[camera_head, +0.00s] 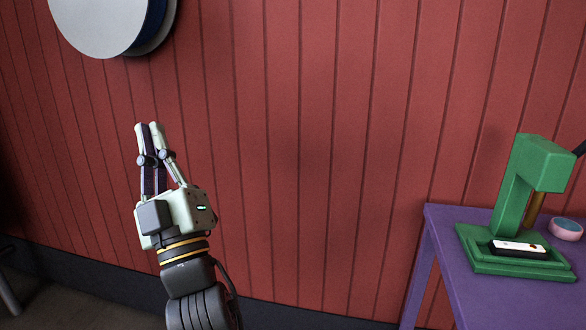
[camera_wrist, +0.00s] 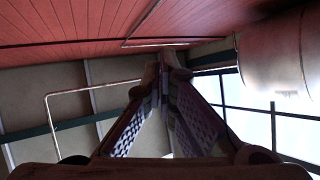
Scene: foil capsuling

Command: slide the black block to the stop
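A black block (camera_head: 519,252) with a white top sits in the base of a green press-like stand (camera_head: 524,192) at the right of the head view. The stand rests on a purple table (camera_head: 490,293). No separate stop can be made out. My gripper (camera_head: 148,126) points upward in front of the red wall, far left of the table. Its fingertips are together with nothing between them. In the wrist view the fingers (camera_wrist: 165,68) also meet at their tips, and neither block nor table shows there.
A small round pink and teal item (camera_head: 566,229) lies on the table behind the stand. A dark part juts from the stand's head at the right edge. A large round grey disc (camera_head: 98,22) is on the red wall (camera_head: 320,130) at upper left. The space between my gripper and the table looks clear.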

